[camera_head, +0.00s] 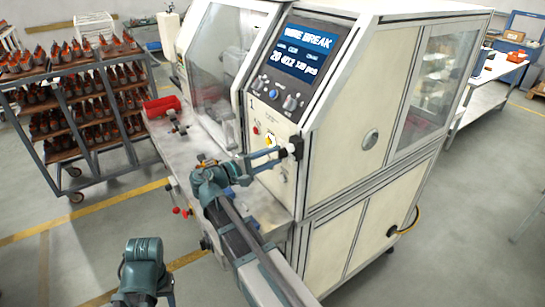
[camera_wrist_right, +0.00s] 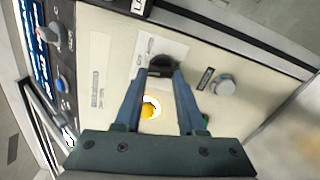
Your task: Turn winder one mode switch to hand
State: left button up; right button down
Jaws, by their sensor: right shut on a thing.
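The winder (camera_head: 345,130) is a cream cabinet with a lit blue "WIRE BREAK" screen on its sloped panel. In the right wrist view, a black rotary switch (camera_wrist_right: 162,66) sits on a white label plate; its lettering is too small to read. My right gripper (camera_wrist_right: 160,76) has its two blue fingers around this black switch, shut on it. In the head view, my right gripper (camera_head: 284,152) reaches the front panel. The fingers partly hide the switch, so I cannot tell its set position. My left gripper is not in view.
A red bin (camera_head: 162,106) stands on the machine's bench. A loaded rack (camera_head: 70,153) stands left. The floor at front left is clear.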

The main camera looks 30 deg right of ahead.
jog(key=n, duration=0.6)
jog(key=shift+s+f, duration=0.1)
jog(key=shift+f, duration=0.1)
jog(key=shift+n, duration=0.3)
dwell(0.3)
jog(key=c, duration=0.5)
grip_release()
jog(key=s+a, duration=0.1)
jog(key=a, duration=1.2)
jog(key=shift+a, duration=0.4)
